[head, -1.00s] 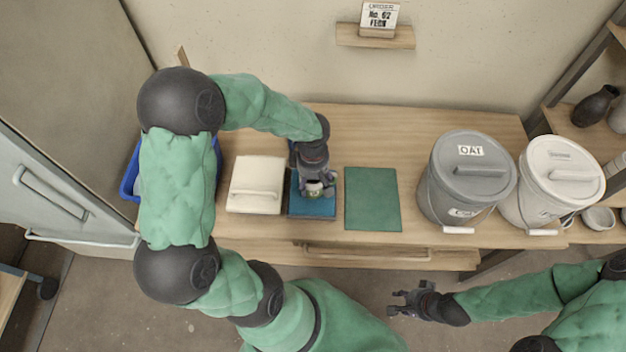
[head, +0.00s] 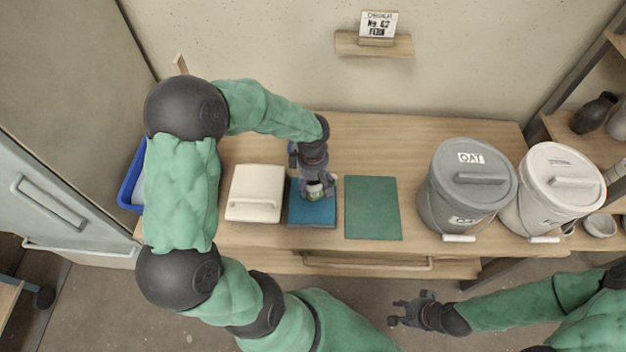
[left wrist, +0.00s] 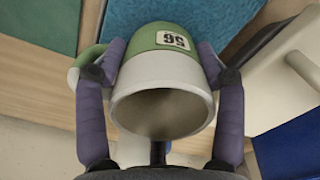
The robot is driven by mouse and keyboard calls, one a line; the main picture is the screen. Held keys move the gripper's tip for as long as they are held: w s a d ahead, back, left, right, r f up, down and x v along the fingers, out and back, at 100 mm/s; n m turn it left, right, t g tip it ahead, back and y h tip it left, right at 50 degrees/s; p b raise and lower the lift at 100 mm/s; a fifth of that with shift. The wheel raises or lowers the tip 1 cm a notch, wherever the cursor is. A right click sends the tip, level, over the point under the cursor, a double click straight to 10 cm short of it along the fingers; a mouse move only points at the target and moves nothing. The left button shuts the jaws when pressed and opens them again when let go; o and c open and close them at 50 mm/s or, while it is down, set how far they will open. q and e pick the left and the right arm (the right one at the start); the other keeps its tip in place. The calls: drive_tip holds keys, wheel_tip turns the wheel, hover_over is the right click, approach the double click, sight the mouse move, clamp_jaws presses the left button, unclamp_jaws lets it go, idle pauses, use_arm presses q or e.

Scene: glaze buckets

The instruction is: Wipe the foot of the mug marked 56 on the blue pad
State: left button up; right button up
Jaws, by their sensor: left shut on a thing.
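The mug (left wrist: 165,85) is green toward its foot and white at its rim, with a label whose characters look like 56 turned over. My left gripper (head: 318,188) is shut on the mug, one finger on each side. In the left wrist view the mug's open mouth faces the camera and its foot points away, toward the blue pad (left wrist: 215,17). In the head view the mug is over the back part of the blue pad (head: 311,214). The foot is hidden, and I cannot tell whether it touches. My right gripper (head: 397,312) is open and empty, in front of the table.
A cream lidded box (head: 254,194) stands left of the pad, and a flat green mat (head: 373,208) lies right of it. A grey bucket marked OAT (head: 465,190) and a white bucket (head: 555,190) stand farther right. A blue bin (head: 129,188) is at far left.

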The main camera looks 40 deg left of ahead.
use_arm(q)
drive_tip(key=shift+s+d+f+b, duration=0.1)
drive_tip(key=shift+s+d+b, duration=0.05)
drive_tip(key=shift+s+d, duration=0.55)
drive_tip(key=shift+s+d+r+b, duration=0.1)
drive_tip(key=shift+s+d, duration=0.3)
drive_tip(key=shift+s, duration=0.55)
drive_tip(key=shift+s+d+f+b, duration=0.1)
drive_tip(key=shift+s+d+b, duration=0.05)
drive_tip(key=shift+s+d, duration=0.55)
drive_tip(key=shift+w+a, duration=0.75)
drive_tip(key=shift+w, duration=0.2)
drive_tip(key=shift+w+a, duration=0.7)
drive_tip(key=shift+w, duration=0.3)
drive_tip(key=shift+w+a, duration=0.75)
drive_tip(key=shift+w, duration=0.2)
drive_tip(key=shift+s+d+b, duration=0.15)
drive_tip(key=shift+s+d, duration=0.5)
drive_tip(key=shift+s, duration=0.35)
drive_tip(key=shift+s+d+b, duration=0.2)
drive_tip(key=shift+s+d, duration=0.5)
drive_tip(key=shift+s, duration=0.25)
drive_tip(key=shift+s+d+b, duration=0.15)
drive_tip(key=shift+s+d, duration=0.5)
drive_tip(key=shift+s, duration=0.35)
wheel_tip(320, 180, up, 7)
drive_tip(key=p, duration=0.5)
